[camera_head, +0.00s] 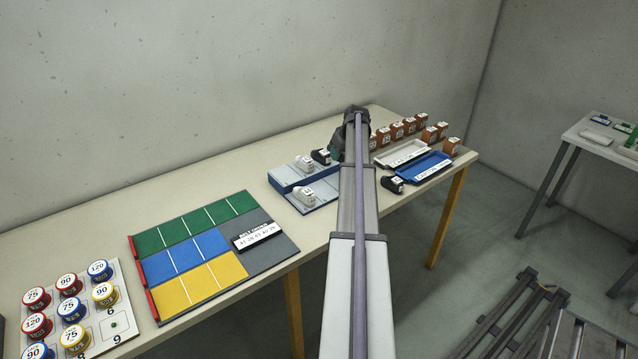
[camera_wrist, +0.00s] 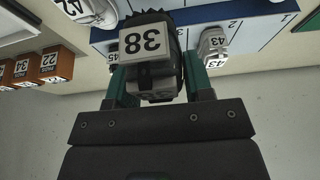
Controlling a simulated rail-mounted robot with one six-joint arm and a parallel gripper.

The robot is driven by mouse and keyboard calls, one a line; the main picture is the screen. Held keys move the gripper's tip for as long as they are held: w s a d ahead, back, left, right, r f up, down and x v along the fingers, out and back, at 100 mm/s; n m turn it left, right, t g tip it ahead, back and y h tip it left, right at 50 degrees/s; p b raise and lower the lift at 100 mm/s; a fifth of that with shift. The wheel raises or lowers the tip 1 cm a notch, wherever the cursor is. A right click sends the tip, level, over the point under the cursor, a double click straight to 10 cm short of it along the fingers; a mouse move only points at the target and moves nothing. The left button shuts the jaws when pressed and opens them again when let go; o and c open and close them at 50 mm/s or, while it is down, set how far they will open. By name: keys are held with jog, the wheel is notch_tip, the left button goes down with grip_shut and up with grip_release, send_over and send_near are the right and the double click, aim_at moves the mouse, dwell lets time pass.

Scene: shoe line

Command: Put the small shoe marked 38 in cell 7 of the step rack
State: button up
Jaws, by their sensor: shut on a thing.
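The small dark shoe marked 38 (camera_wrist: 142,42) is between the green fingers of my gripper (camera_wrist: 157,75) in the wrist view, its white label facing the camera. My gripper is shut on it. In the head view my gripper (camera_head: 338,143) is mostly hidden behind my arm, and the held shoe cannot be made out. The blue and grey step rack (camera_head: 284,182) holds white shoes and a dark shoe (camera_head: 321,156). In the wrist view the rack (camera_wrist: 262,30) lies behind the held shoe, with cell numbers 1 and 2 readable. Cell 7 cannot be made out.
A white shoe marked 43 (camera_wrist: 212,45) stands on the rack close beside my gripper. A white tray (camera_head: 402,153), a blue tray (camera_head: 423,167), several brown boxes (camera_head: 452,146) and another dark shoe (camera_head: 393,184) are right of my arm. A coloured board (camera_head: 205,250) lies to the left.

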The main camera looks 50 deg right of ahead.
aim_at(338, 180)
notch_tip(338, 180, down, 10)
jog(key=b, duration=1)
jog(key=shift+f, duration=0.25)
jog(key=shift+s+r, duration=0.1)
jog(key=shift+r, duration=0.15)
jog(key=shift+f, duration=0.25)
jog(key=o, duration=0.9)
jog(key=shift+r, duration=0.1)
jog(key=shift+o, duration=0.2)
jog(key=shift+r, duration=0.3)
jog(key=p+v, duration=1.1)
jog(key=v, duration=0.1)
jog(key=shift+f, duration=0.15)
